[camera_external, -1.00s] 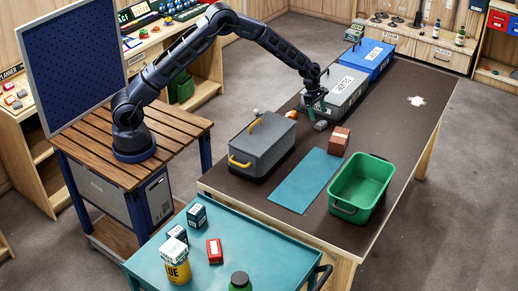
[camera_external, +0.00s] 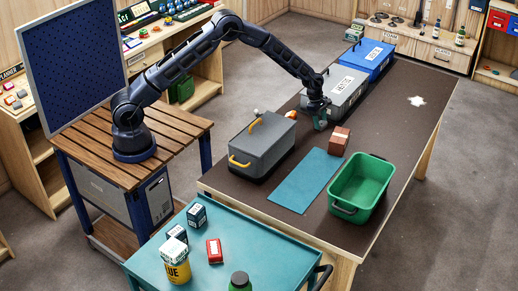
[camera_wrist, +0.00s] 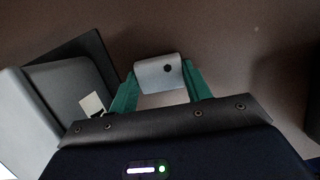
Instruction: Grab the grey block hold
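The grey block hold (camera_wrist: 158,73) is a light grey block with a dark round hole, in the wrist view. It lies between the two green fingertips of my gripper (camera_wrist: 159,82), very close to or touching both. I cannot tell whether the fingers press on it. In the external view my gripper (camera_external: 319,126) is down at the brown-topped table, in front of the grey lidded box, and its fingers mostly hide the hold.
A grey lidded box (camera_external: 346,92) stands right behind my gripper, with a blue box (camera_external: 374,64) beyond it. A grey case with yellow handles (camera_external: 262,147), an orange item (camera_external: 293,117), a red-brown block (camera_external: 338,140), a teal mat (camera_external: 303,183) and a green bin (camera_external: 377,180) are nearby.

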